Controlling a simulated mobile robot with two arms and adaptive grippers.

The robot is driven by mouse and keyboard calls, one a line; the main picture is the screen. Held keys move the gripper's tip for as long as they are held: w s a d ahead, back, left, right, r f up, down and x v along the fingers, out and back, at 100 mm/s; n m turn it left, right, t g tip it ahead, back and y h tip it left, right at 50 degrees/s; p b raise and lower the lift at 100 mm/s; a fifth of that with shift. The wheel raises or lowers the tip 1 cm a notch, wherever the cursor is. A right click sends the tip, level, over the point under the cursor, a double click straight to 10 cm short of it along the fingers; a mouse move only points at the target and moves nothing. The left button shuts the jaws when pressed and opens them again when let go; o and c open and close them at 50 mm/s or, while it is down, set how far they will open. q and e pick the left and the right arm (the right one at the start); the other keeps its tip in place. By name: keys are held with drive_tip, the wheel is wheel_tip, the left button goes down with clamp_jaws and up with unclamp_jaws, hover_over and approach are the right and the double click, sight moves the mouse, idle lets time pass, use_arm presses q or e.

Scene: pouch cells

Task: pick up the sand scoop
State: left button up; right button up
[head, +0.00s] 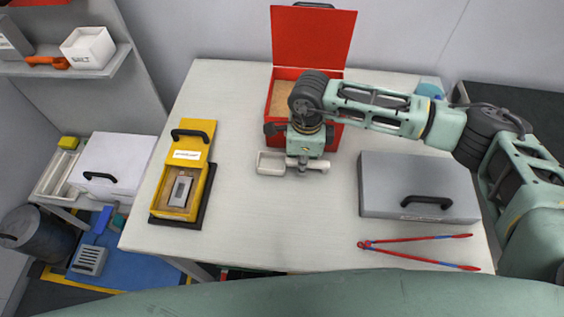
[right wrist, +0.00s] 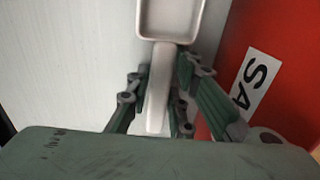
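The sand scoop (head: 271,163) is pale and metallic, with a shallow rectangular pan on the left and a handle towards the right in the head view. It lies on or just above the white table, in front of the red box. My right gripper (head: 304,160) points down over the handle. In the right wrist view the handle (right wrist: 160,90) runs between the two fingers of the right gripper (right wrist: 161,85), and the pan is beyond them. The fingers are close to the handle; whether they press on it I cannot tell. My left gripper is not in view.
The open red box (head: 283,98) holding sand stands behind the gripper. A grey case (head: 420,180) and red-blue tongs (head: 415,255) are at the right. A yellow box (head: 198,140) with a pouch cell (head: 180,189) is at the left. The table's front middle is clear.

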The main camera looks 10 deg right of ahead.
clamp_jaws()
drive_tip(key=shift+r, duration=0.1)
